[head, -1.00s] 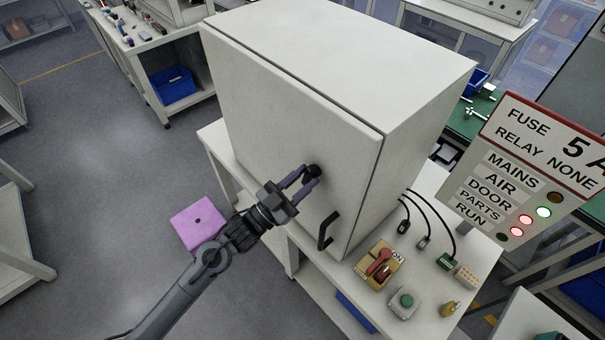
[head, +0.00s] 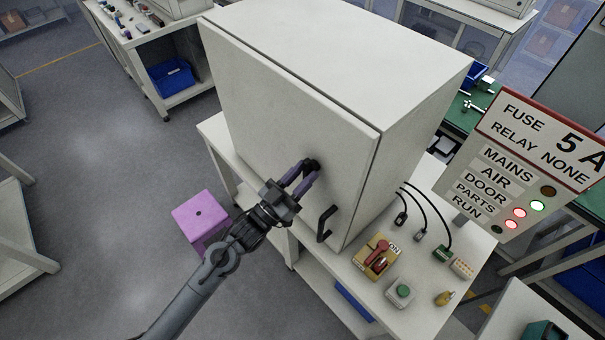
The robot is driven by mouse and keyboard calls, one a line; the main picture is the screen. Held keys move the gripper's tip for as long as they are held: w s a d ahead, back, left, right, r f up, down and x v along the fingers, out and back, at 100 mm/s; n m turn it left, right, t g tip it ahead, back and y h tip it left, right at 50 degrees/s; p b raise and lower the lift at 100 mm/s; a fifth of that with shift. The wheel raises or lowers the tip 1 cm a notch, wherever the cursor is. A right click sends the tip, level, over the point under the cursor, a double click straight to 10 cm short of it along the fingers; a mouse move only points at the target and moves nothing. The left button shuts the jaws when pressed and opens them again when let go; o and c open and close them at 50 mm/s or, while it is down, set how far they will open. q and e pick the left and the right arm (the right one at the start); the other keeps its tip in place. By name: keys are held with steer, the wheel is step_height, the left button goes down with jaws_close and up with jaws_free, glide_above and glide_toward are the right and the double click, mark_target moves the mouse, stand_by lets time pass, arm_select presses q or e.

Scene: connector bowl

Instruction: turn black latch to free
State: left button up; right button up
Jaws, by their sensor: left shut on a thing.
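The black latch (head: 311,163) is a small dark knob on the front door of a white cabinet (head: 285,110). My left gripper (head: 308,171) comes in from the lower left and is shut on the latch. Its fingers hide part of the latch, so I cannot tell its exact angle. The cabinet door looks closed. A black bar handle (head: 326,223) is on the door, below and right of the latch. My right gripper is not in view.
The cabinet stands on a white bench (head: 410,285). A sign with lamps (head: 527,165) is at right. A purple stool (head: 200,213) stands on the floor.

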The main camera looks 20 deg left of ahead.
arm_select(q)
steer(key=o, duration=0.8)
steer(key=shift+s+f, duration=0.1)
steer(key=shift+b+v, duration=1.05)
steer(key=shift+v, duration=4.3)
